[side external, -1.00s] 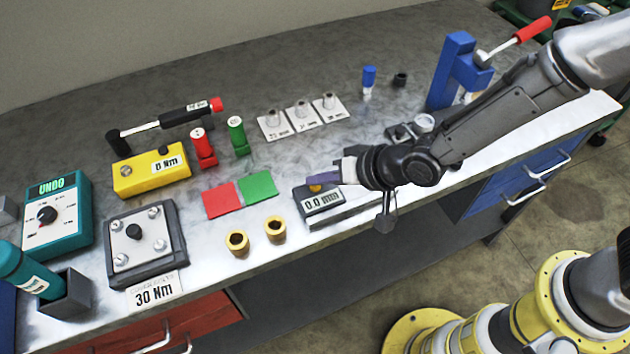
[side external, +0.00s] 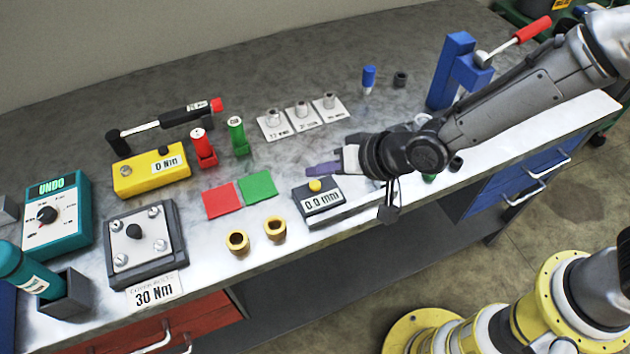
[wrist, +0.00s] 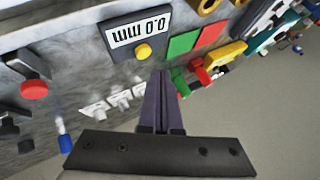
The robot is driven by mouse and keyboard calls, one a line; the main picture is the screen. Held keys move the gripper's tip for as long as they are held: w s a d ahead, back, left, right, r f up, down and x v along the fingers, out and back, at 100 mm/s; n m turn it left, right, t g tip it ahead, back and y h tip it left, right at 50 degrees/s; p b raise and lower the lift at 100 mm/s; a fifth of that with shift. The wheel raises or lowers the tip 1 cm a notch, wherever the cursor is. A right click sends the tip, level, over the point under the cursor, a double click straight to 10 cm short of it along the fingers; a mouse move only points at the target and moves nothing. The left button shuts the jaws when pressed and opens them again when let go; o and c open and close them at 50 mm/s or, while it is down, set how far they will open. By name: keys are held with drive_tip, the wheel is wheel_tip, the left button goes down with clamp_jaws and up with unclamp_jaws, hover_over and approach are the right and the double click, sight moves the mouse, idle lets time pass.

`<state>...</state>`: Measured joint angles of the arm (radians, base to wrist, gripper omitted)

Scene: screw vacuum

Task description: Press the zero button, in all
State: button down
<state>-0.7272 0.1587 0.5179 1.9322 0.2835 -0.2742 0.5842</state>
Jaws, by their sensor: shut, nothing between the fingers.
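The measuring device (side external: 319,198) is a small dark box with a white display reading "0.0 mm" and a round yellow button (side external: 315,186) on top. In the wrist view the device (wrist: 121,34) is at the upper middle, with its yellow button (wrist: 143,52) facing me, uncovered. My gripper (side external: 312,170) has purple fingers that are shut and empty. They are above and behind the button in the side view, apart from it. In the wrist view the fingertips (wrist: 162,76) lie just below and right of the button.
Red (side external: 221,201) and green (side external: 257,187) squares lie left of the device. Two brass rings (side external: 275,229) stand in front of them. A yellow box (side external: 150,172) and a teal box (side external: 57,217) are farther left. A blue stand (side external: 452,70) rises behind my arm.

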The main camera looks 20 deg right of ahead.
sight(322, 189)
wheel_tip(322, 189, up, 4)
drive_tip(key=shift+f, duration=0.1)
idle(0.4)
idle(0.5)
drive_tip(key=w+d+r+m+t, duration=0.2)
drive_tip(key=w+d+r, duration=0.3)
drive_tip(key=d+r, duration=0.3)
drive_tip(key=s+d+r+t+h, duration=0.2)
drive_tip(key=s+d+r, duration=0.3)
drive_tip(key=d+r, duration=0.6)
drive_tip(key=s+d+f+n+g+h, duration=0.1)
drive_tip(key=s+d+g+h, duration=0.1)
drive_tip(key=s+d, duration=0.95)
drive_tip(key=s+d+f+n+g+h, duration=0.1)
drive_tip(key=s+f+n+g, duration=0.1)
drive_tip(key=s+f, duration=0.4)
drive_tip(key=s+g, duration=0.1)
drive_tip(key=s, duration=0.3)
drive_tip(key=shift+s+d+f+n+g, duration=0.15)
drive_tip(key=shift+f+n+g, duration=0.15)
drive_tip(key=shift+n+g, duration=0.1)
